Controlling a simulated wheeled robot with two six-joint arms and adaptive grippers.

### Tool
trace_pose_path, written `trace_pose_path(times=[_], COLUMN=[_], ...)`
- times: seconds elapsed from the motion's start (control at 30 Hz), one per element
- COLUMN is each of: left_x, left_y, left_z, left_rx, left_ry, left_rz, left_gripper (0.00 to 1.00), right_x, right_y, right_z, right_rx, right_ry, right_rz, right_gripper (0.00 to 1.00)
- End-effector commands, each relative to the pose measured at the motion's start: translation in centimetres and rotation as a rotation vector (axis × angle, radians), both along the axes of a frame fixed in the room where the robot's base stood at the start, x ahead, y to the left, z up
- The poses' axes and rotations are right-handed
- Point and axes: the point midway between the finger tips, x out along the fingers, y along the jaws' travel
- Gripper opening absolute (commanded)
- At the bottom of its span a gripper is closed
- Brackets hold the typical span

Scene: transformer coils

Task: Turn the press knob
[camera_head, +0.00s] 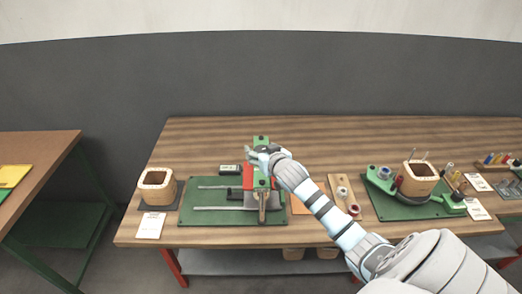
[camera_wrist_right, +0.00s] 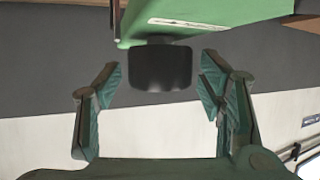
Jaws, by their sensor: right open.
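The press stands on a green base plate (camera_head: 200,214) on the wooden table, with a green and red upright part (camera_head: 248,178) in the middle. My right gripper (camera_head: 257,155) is at the upper part of the press and partly covers it. In the right wrist view, a black knob (camera_wrist_right: 161,68) sticks out from a green block (camera_wrist_right: 215,18) of the press. My right gripper (camera_wrist_right: 158,85) is open, with one finger on each side of the knob and gaps between. The knob is hard to make out in the head view. My left gripper is not in view.
A wooden coil form (camera_head: 157,187) stands left of the press, with a white card (camera_head: 149,226) in front. A second green plate (camera_head: 402,208) with a wooden coil form (camera_head: 419,178) and pegs is to the right. The table's back strip (camera_head: 350,133) is clear.

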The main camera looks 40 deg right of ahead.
Motion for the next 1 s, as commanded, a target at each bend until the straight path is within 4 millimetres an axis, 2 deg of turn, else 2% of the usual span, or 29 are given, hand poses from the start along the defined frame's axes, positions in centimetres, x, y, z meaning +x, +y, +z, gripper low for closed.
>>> trace_pose_path(times=[0.33,0.63,1.0], left_x=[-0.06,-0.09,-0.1], left_y=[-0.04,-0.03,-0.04], left_z=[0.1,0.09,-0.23], left_rx=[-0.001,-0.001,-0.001], left_ry=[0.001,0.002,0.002], left_rz=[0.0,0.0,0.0], left_gripper=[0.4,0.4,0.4], right_x=[0.6,0.58,0.56], right_y=[-0.16,-0.16,-0.21], right_z=[-0.26,-0.26,-0.33], right_rx=[-0.001,-0.001,0.0], right_ry=[0.0,0.0,0.0], right_rz=[0.001,0.0,0.048], right_gripper=[0.62,0.14,0.14])
